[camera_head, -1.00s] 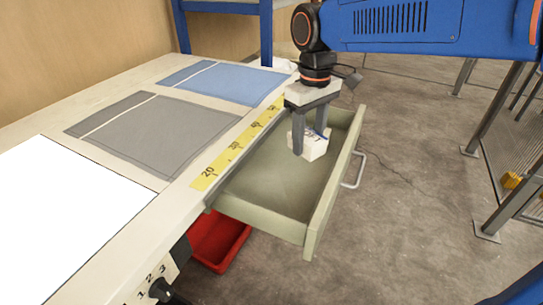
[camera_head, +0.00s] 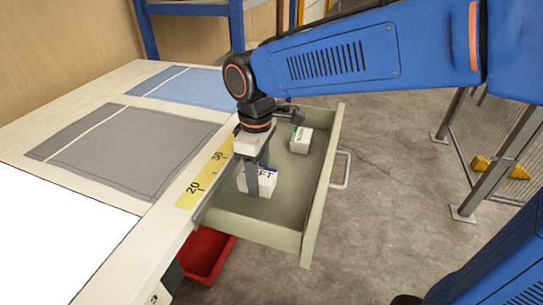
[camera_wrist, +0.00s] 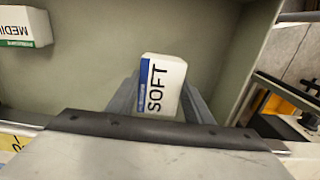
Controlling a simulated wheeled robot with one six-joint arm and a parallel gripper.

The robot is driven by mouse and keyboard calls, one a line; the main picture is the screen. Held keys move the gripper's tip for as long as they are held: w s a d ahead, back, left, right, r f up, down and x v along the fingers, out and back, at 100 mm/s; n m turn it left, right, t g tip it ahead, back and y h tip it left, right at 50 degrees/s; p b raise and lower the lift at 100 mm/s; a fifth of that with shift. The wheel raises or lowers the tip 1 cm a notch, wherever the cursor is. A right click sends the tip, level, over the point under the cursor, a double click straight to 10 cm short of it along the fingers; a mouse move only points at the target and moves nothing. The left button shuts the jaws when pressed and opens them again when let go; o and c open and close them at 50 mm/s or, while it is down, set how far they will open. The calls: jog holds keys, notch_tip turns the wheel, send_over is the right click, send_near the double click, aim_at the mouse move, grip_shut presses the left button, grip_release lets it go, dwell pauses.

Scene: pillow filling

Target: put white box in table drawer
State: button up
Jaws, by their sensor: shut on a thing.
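A white box (camera_head: 268,184) marked with a blue band and "SOFT" is between the fingers of my gripper (camera_head: 256,180). It also shows in the wrist view (camera_wrist: 166,75), where the fingers are on both sides of it. The box is low inside the open table drawer (camera_head: 319,205), near its left side. I cannot tell whether it touches the drawer floor. A second white box (camera_head: 300,141), with a green band and "MEDI..." legible in the wrist view (camera_wrist: 20,24), lies toward the far end of the drawer.
The work table (camera_head: 165,205) with grey (camera_head: 130,150) and blue (camera_head: 195,90) mats and a yellow ruler strip (camera_head: 203,185) is left of the drawer. A red bin (camera_head: 206,255) is below. A metal rack post (camera_head: 490,165) stands at the right.

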send_over(275, 166)
jog(key=shift+f, duration=1.7)
jog(key=shift+f, duration=0.1)
jog(key=o, duration=1.1)
notch_tip(275, 166, up, 12)
jog(key=shift+r, duration=0.1)
